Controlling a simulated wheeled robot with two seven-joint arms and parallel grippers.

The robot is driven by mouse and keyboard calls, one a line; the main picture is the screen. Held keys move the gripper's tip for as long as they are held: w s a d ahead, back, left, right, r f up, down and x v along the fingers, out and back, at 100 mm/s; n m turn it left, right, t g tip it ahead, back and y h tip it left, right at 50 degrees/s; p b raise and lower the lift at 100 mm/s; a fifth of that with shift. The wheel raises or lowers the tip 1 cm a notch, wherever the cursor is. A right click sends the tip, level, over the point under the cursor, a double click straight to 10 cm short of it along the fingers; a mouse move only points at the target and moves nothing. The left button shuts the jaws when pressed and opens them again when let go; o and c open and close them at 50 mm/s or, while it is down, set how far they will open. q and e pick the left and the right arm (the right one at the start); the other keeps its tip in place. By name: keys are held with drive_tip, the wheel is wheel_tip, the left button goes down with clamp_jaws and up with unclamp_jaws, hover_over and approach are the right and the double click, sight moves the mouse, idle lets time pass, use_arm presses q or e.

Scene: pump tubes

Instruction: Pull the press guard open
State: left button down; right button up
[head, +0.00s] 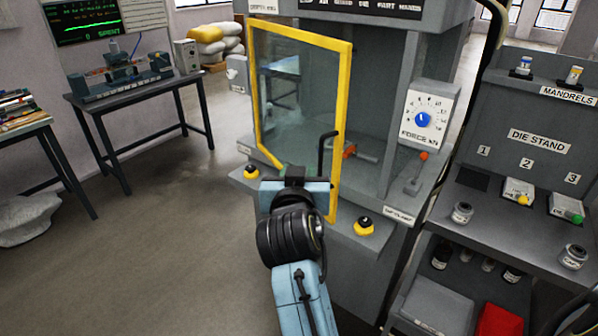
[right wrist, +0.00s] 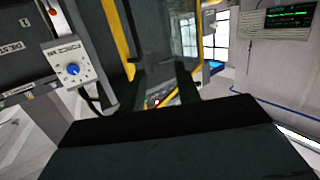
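The press guard (head: 345,110) is a clear pane in a yellow frame on the front of the grey press. Its right edge stands out from the press, so it looks partly open. A black bar handle (head: 322,155) is near its lower right edge. My right gripper (head: 292,172) is at the guard's lower part, just left of the handle; whether it touches is unclear. In the right wrist view its two dark fingers (right wrist: 159,90) are apart with nothing clearly held between them. The guard's yellow frame (right wrist: 117,42) also shows there. My left gripper is out of view.
A force dial panel (head: 428,115) and a small lever (head: 417,175) are right of the guard. Yellow-black buttons (head: 364,226) sit on the front ledge. A die stand (head: 540,140) is at right, a bench (head: 128,88) at left. The floor (head: 160,230) at left is clear.

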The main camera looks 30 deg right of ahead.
drive_tip(key=f, duration=0.1)
drive_tip(key=n+t+y, duration=0.4)
drive_tip(key=y, duration=0.1)
approach(322, 156)
drive_tip(key=shift+y, duration=0.4)
drive_tip(key=w, duration=0.4)
drive_tip(key=w+d+p, duration=0.1)
drive_tip(key=w, duration=0.3)
drive_tip(key=w+d+p, duration=0.1)
drive_tip(key=w, duration=0.3)
drive_tip(key=shift+w+d+r, duration=0.1)
drive_tip(key=shift+d, duration=0.15)
drive_tip(key=shift+c, duration=0.2)
clamp_jaws()
